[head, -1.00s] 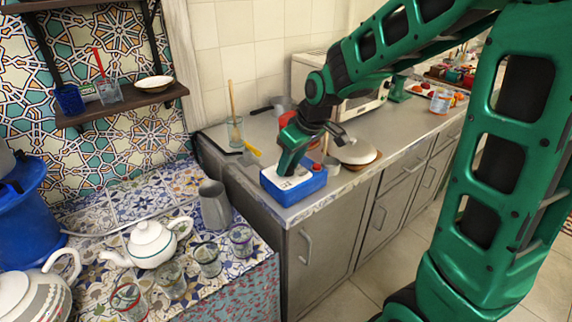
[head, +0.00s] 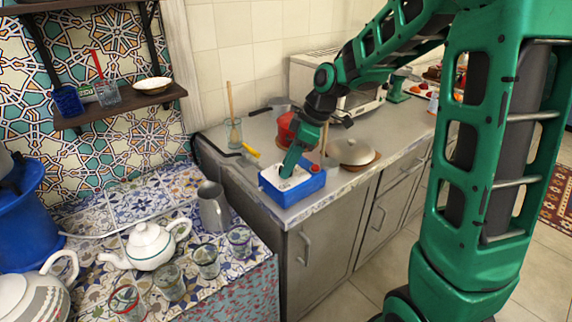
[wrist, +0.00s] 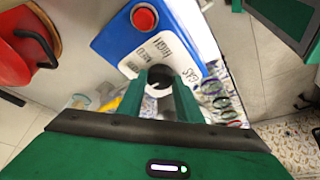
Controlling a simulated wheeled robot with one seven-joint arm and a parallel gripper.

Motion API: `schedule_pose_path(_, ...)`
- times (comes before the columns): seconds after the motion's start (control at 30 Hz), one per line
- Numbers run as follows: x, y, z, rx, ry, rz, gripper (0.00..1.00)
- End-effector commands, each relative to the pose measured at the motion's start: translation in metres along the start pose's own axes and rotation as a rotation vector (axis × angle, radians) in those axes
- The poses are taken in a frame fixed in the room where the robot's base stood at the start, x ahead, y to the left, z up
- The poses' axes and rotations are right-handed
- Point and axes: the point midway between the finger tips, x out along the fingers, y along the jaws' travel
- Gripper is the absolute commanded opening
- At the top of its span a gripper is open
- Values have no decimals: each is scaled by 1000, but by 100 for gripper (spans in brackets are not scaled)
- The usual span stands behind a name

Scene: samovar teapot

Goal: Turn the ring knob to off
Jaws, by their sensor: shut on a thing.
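A blue box (head: 310,185) with a white top panel and a red button (head: 315,167) sits at the near left corner of the grey counter. In the wrist view, the box (wrist: 112,45) has a panel (wrist: 170,50) lettered HIGH, MED and GAS. The dark ring knob (wrist: 160,76) is on this panel, and its pointing direction is hard to tell. My gripper (head: 287,174) points down onto the panel. In the wrist view its fingers (wrist: 160,90) are on either side of the knob, shut on it. The fingers hide part of the knob and lettering.
A metal pitcher (head: 213,208) and white teapot (head: 150,247) are on the lower tiled table.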

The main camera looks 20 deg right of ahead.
Motion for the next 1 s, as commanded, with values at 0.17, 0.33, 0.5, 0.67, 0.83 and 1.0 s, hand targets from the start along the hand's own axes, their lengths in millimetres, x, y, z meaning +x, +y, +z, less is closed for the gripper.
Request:
schedule_pose_path(0.17, 0, 2, -1, -14, 2, -1, 10)
schedule_pose_path(0.33, 0, 1, -1, -14, 2, -2, 10)
schedule_pose_path(0.5, 0, 1, -1, -14, 2, -2, 39)
schedule_pose_path(0.67, 0, 1, -1, -13, 1, -3, 50)
schedule_pose_path(0.83, 0, 0, 0, -13, 1, -4, 50)
schedule_pose_path(1.0, -11, 1, -1, -13, 2, -3, 50)
